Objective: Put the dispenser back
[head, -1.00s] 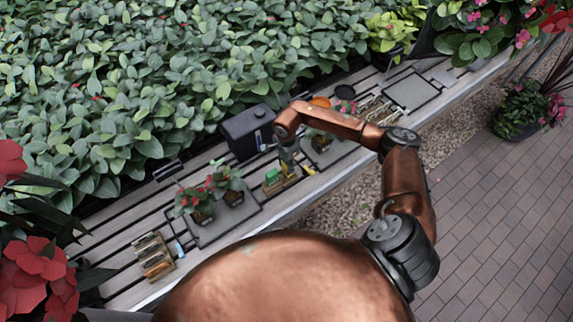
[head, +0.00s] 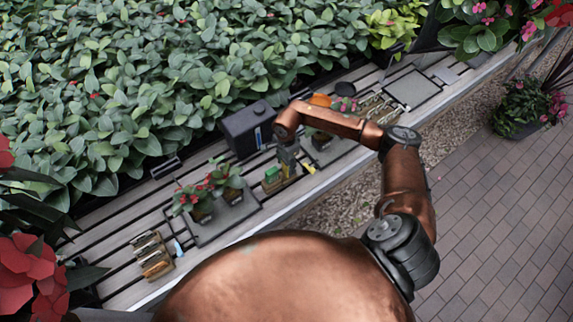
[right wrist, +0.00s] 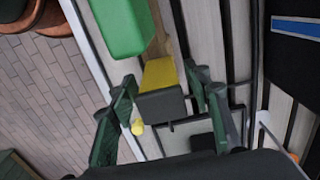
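A wooden rack (head: 279,183) on the bench holds a bright green block (head: 271,173), which also shows at the top of the right wrist view (right wrist: 122,25). I cannot tell for sure which item is the dispenser. A yellow block with a dark grey end (right wrist: 160,90) is beside the green one. My right gripper (head: 286,165) is over the rack. In the right wrist view its two dark green fingers (right wrist: 160,108) are spread on either side of the yellow and grey block, with gaps visible. My left gripper is out of view.
A black box (head: 247,130) stands behind the rack. Potted red flowers (head: 203,198) on a dark tray are to the left. Another wooden rack (head: 153,257) lies at the bench's left end, and a bare dark tray (head: 412,89) at the right. Dense foliage (head: 170,80) borders the back.

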